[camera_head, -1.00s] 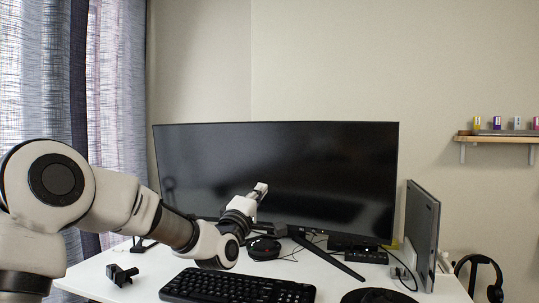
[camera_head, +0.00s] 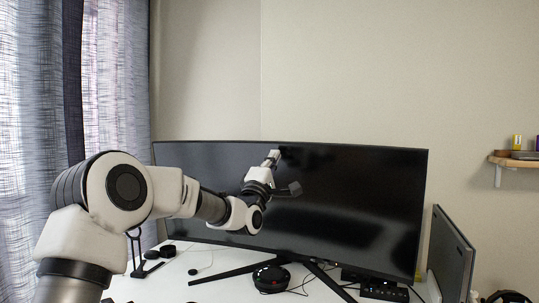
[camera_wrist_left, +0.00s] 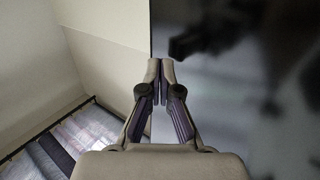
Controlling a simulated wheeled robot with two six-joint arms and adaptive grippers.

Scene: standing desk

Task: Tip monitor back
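The wide black monitor (camera_head: 350,200) stands on splayed dark legs on the white desk. Its dark screen also fills the right half of the left wrist view (camera_wrist_left: 245,90). My left gripper (camera_head: 273,156) reaches in front of the screen, with its tips near the top edge left of centre. In the left wrist view its two fingers (camera_wrist_left: 161,68) are together with nothing visible between them, beside the boundary between screen and pale wall. I cannot tell whether they touch the monitor. My right gripper is not in view.
A round black device (camera_head: 271,279) and cables lie under the monitor. A small black control box (camera_head: 384,291) and an upright grey panel (camera_head: 450,255) stand at the right. A small black stand (camera_head: 140,262) is at the left. Curtains (camera_head: 30,120) hang at far left.

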